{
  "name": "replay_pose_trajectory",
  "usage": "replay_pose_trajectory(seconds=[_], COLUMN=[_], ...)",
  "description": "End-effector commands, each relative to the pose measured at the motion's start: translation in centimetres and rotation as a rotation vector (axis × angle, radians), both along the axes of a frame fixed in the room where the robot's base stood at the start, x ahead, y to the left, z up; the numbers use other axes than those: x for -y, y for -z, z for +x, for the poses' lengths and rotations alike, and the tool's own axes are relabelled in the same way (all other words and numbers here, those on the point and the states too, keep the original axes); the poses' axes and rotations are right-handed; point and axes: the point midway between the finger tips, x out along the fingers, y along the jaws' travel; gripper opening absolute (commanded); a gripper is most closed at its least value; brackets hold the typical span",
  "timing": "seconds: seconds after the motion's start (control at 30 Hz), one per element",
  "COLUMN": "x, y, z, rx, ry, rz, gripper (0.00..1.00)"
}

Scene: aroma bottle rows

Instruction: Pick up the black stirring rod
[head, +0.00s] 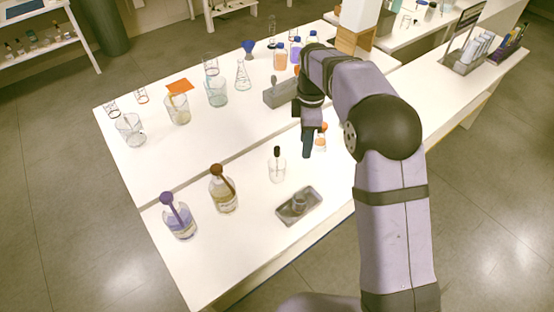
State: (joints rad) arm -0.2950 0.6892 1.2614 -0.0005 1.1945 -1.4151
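A thin rod with a black top (277,152) stands upright in a small clear glass (277,172) near the middle of the front bench; it looks like the black stirring rod. Its lower part is hard to see through the glass. My gripper (308,150) points down to the right of the rod, apart from it in the picture. Its fingers show side-on as one dark shape, so I cannot tell whether they are open or shut. I see nothing clearly held in it.
Bottles with a purple-topped rod (168,200) and a brown-topped rod (217,170) stand left of the glass. A grey tray (285,213) lies in front. An orange-topped bottle (321,142) stands just right of my gripper. Several beakers and flasks fill the raised back bench.

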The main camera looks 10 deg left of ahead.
Motion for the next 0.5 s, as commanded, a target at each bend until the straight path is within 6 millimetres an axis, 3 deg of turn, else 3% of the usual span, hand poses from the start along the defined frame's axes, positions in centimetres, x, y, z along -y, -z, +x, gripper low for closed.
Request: replay_pose_trajectory(seconds=[0.2,0.5], x=[-5.2,-8.5], y=[0.8,1.5], z=[2.9,4.0], rx=[-0.002,0.001], ry=[-0.412,-0.708], rz=[0.001,0.003], gripper=[0.37,0.37])
